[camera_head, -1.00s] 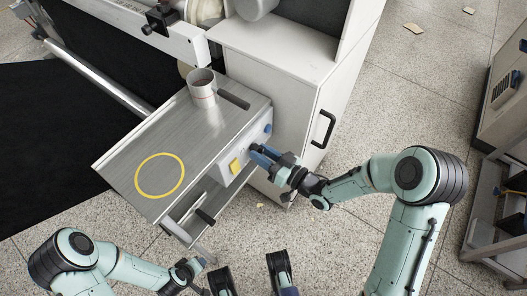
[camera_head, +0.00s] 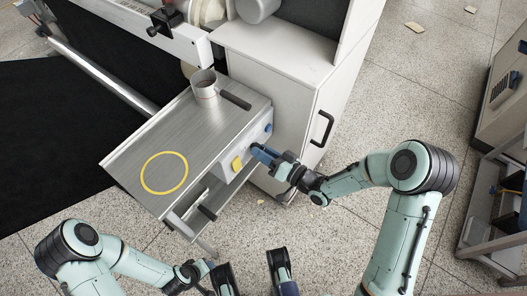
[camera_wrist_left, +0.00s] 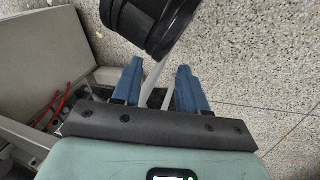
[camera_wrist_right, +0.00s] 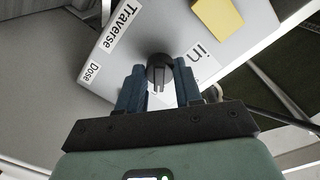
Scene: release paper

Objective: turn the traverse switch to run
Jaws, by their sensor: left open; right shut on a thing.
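The traverse switch (camera_wrist_right: 158,72) is a black rotary knob on a light grey control box (camera_head: 225,174), beside a "Traverse" label in the right wrist view. My right gripper (camera_wrist_right: 158,84) is shut on this knob, with a blue finger on each side. In the head view the right gripper (camera_head: 258,152) is at the box's front face and hides the knob. A "Dose" label and part of a label reading "in" also show on the panel. The setting the knob points to is unclear. My left gripper (camera_wrist_left: 158,80) is open and empty, low over the floor.
A white cabinet (camera_head: 285,110) stands close on the right.

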